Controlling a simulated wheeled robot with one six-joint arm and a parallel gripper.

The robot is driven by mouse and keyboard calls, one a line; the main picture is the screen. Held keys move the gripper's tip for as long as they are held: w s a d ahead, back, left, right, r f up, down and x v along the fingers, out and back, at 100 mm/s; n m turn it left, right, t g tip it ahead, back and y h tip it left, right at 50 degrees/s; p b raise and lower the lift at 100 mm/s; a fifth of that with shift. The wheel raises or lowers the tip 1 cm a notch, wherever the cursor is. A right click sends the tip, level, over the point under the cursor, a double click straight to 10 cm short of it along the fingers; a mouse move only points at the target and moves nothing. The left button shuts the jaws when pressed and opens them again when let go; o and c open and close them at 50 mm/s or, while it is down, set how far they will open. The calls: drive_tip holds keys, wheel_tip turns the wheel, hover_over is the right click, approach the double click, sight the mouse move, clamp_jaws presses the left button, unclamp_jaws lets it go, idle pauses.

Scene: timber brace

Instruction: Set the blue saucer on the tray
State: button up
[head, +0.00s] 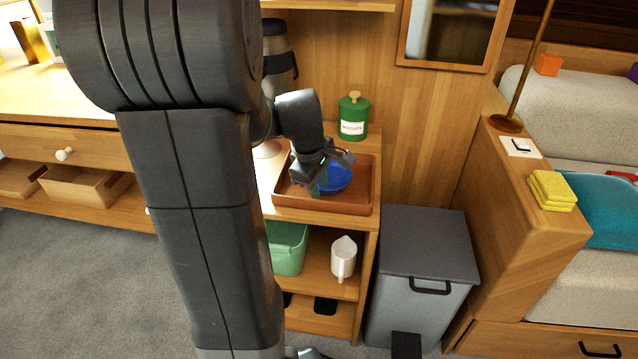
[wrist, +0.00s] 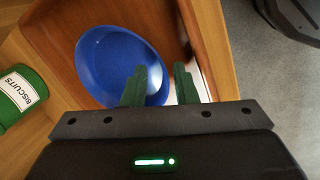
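The blue saucer (head: 338,177) is inside the brown tray (head: 330,206) on top of the wooden cabinet. In the wrist view the saucer (wrist: 108,60) looks to lie on the tray floor (wrist: 67,28); I cannot tell whether it is quite flat. My gripper (head: 322,186) is over the tray at the saucer's near side. In the wrist view my gripper's (wrist: 161,72) two green fingers stand apart, one over the saucer and one just outside its rim. A gap shows between the fingers and the rim. Part of the saucer is hidden behind a finger.
A green biscuit canister (head: 353,118) stands behind the tray, close to its wall. A dark banded container (head: 279,60) is at the back left. A white jug (head: 343,258) and green bin (head: 287,248) sit on the shelf below. A grey trash bin (head: 425,270) stands right of the cabinet.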

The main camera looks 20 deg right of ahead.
drive_tip(key=p+v, duration=0.4)
drive_tip(key=v, duration=0.7)
drive_tip(key=shift+r, duration=0.3)
